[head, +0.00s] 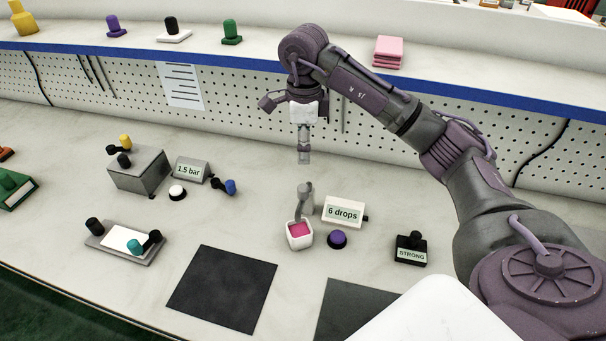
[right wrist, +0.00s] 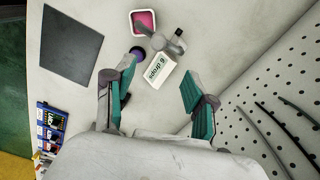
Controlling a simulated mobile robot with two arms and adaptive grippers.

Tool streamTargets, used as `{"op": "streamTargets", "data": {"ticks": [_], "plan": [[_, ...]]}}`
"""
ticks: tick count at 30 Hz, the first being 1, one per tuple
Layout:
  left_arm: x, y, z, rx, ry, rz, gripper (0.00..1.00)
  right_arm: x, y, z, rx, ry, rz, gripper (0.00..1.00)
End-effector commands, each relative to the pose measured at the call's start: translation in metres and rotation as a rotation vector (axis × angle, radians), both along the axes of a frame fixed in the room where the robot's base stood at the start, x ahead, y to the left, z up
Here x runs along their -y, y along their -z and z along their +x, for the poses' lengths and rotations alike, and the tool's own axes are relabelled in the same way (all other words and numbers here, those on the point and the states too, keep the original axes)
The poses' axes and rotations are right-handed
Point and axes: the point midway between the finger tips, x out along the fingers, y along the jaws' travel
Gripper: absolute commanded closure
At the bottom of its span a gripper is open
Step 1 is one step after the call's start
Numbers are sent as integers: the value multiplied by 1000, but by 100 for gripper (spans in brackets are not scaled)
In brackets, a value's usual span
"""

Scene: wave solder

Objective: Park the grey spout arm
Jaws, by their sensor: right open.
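The grey spout arm (head: 298,211) is joined to a short grey post (head: 307,194) on the bench. Its outer end reaches over a small white cup (head: 299,239) of pink liquid. In the right wrist view the spout arm (right wrist: 151,31) runs from the post (right wrist: 178,39) to the cup (right wrist: 144,22). My right gripper (head: 304,160) points down above and behind the post, apart from it. In the wrist view my right gripper (right wrist: 160,82) is open and empty, with its teal pads spread. My left gripper is not in view.
A "6 drops" sign (head: 343,212) and a purple button (head: 338,239) stand right of the cup. A black "STRONG" stamp (head: 411,250) is further right. A grey box (head: 139,171) and "1.5 bar" sign (head: 190,170) stand left. A dark mat (head: 222,289) lies in front; pegboard behind.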

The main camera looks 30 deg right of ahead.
Motion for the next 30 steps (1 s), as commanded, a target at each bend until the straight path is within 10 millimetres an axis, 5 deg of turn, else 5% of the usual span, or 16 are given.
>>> {"op": "streamTargets", "data": {"ticks": [7, 18, 30], "plan": [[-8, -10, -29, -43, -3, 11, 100, 0, 38, -2, -8, 0, 1, 45], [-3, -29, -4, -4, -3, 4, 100, -1, 111, -2, -4, 1, 3, 45], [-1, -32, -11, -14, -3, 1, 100, 0, 135, -1, 1, 1, 2, 45]]}}
